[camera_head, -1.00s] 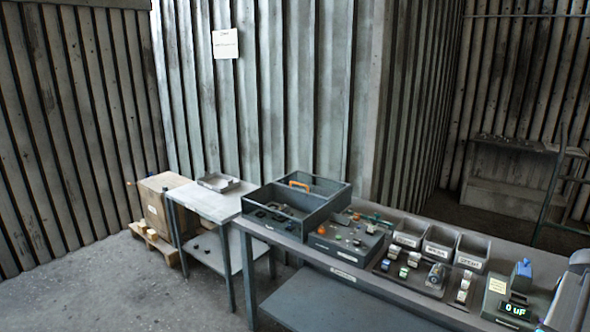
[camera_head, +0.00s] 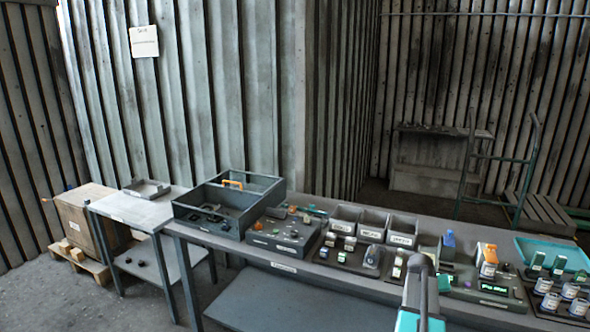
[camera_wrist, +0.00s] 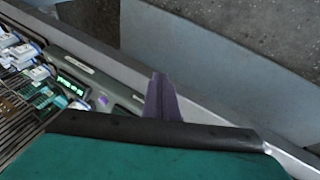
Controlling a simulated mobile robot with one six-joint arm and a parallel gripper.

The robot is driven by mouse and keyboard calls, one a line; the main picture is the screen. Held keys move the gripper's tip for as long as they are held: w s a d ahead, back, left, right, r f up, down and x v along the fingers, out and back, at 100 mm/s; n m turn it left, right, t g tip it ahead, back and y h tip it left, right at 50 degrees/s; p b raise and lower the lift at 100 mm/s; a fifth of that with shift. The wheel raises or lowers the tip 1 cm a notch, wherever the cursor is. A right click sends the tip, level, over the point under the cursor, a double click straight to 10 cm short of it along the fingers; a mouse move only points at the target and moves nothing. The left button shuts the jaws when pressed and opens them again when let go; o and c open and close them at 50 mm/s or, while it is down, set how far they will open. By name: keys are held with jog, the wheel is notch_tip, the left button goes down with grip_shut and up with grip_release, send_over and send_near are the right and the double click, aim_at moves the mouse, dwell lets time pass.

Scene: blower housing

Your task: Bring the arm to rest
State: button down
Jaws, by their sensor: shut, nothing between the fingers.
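My gripper (camera_wrist: 161,98) shows in the wrist view as dark, purplish fingers standing up close together past a black edge and a teal body. It is shut and empty. It appears over the front edge of the workbench (camera_wrist: 205,118), and I cannot tell its height above it. In the head view, a grey and teal part of my arm (camera_head: 421,300) rises from the bottom, in front of the workbench (camera_head: 245,254). My fingertips cannot be made out there.
The bench carries a divided grey tray (camera_head: 204,226), several small bins (camera_head: 374,225), a tester with a green display (camera_head: 493,289) and a teal tray (camera_head: 553,252). A side table (camera_head: 138,208) and a wooden crate (camera_head: 84,212) stand left. Floor at the lower left is clear.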

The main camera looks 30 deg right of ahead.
jog(key=w+a+f+n+y+b, duration=0.2)
jog(key=a+f, duration=1.1)
jog(key=a, duration=0.4)
jog(key=w+a+f+n+y+b, duration=0.2)
jog(key=w+a+f, duration=0.1)
jog(key=a+f, duration=1.2)
jog(key=s+a+f+n+g+b, duration=0.1)
jog(key=s+a+f, duration=0.1)
jog(key=a, duration=0.4)
jog(key=s+a+f+g+y, duration=0.1)
jog(key=s+a+f, duration=0.2)
jog(key=a, duration=0.3)
jog(key=s+a+f+n+g+b, duration=0.1)
jog(key=s+a+f, duration=0.1)
jog(key=a, duration=0.3)
jog(key=s+a+f+n+g+b, duration=0.1)
jog(key=s+a+f, duration=0.2)
jog(key=s+a, duration=0.3)
jog(key=s+a+f+n+g+y+b, duration=0.1)
jog(key=s+a+f, duration=0.2)
jog(key=s+a, duration=0.4)
jog(key=shift+s+f+g+b, duration=0.25)
jog(key=shift+s+g+b, duration=0.05)
jog(key=shift+s, duration=0.5)
jog(key=shift+w+a, duration=0.1)
